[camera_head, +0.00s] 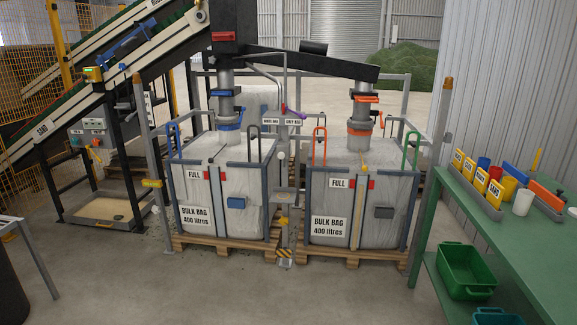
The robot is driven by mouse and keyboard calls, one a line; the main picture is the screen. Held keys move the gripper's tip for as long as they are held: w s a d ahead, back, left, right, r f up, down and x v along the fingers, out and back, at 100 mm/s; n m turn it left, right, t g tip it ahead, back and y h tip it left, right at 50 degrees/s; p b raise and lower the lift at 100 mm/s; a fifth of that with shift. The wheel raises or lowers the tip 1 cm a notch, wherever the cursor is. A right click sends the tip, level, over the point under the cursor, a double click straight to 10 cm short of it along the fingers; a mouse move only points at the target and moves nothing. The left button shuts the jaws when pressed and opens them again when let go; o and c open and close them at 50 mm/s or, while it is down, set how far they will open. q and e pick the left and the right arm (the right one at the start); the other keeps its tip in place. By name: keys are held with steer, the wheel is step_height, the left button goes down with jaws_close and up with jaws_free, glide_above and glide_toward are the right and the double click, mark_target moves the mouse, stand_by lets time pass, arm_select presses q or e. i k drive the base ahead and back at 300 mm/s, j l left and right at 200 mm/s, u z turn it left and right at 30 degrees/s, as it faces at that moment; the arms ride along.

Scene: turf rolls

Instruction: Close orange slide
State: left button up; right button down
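The orange slide (366,98) is a flat orange plate across the grey spout above the right bulk bag (325,230). It sticks out a little to the right of the spout. I cannot tell how far into the spout it reaches. Below it, an orange band (358,132) sits around the spout where it meets the bag. Neither of my grippers is in view.
A blue slide (225,92) sits on the left spout above the left bulk bag (222,200). Both bags stand on pallets, with a post between them. A green bench (500,245) stands at the right. The floor in front is clear.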

mark_target(358, 99)
steer(key=i, duration=2.05)
steer(key=i+z, duration=0.1)
steer(key=i, duration=0.5)
steer(key=i+j+z, duration=0.1)
steer(key=i, duration=0.5)
steer(key=i+j+z, duration=0.15)
steer(key=i, duration=0.5)
steer(key=i+j+z, duration=0.2)
steer(key=k+l, duration=0.1)
